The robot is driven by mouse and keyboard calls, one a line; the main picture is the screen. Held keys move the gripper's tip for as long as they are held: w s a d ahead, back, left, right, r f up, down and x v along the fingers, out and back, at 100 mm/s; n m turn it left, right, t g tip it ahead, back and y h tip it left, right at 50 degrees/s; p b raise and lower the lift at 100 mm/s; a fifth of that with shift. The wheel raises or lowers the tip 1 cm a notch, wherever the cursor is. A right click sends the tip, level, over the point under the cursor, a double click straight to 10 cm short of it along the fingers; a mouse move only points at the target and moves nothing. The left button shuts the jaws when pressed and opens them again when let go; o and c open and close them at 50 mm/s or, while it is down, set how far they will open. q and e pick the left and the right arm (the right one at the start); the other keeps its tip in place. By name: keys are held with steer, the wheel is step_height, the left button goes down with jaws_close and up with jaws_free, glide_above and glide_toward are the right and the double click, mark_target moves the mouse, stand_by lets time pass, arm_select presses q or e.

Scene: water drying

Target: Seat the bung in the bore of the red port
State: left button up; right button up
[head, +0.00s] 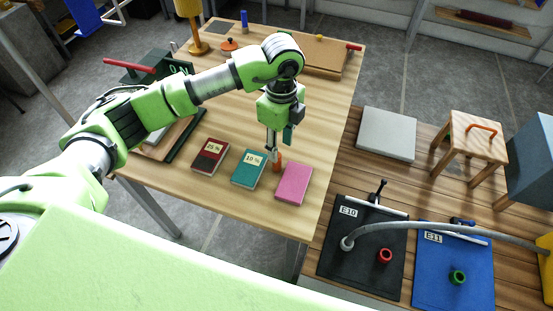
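The red port (385,255) is a short red ring with a dark bore, on the black mat marked E10 at the lower right. My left gripper (274,154) points down over the wooden table, at a small upright orange piece (279,164) that may be the bung. The piece stands between the teal and pink books. The fingertips overlap its upper part, and I cannot tell whether they grip it. My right gripper is not in view.
A green port (457,277) sits on the blue E11 mat (428,292). A grey hose (440,225) arches over both mats. The teal book (249,168), pink book (294,184) and dark red book (210,155) lie near the table's front edge. A stool (470,138) stands right.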

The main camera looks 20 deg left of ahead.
arm_select(q)
steer(key=shift+f, duration=0.75)
steer(key=f, duration=0.1)
steer(key=f+p, duration=0.1)
steer(key=f, duration=0.1)
steer(key=f+p, duration=0.1)
steer(key=f, duration=0.1)
steer(key=shift+s+a, duration=0.1)
steer(key=shift+a, duration=0.3)
steer(key=shift+f, duration=0.2)
jaws_close()
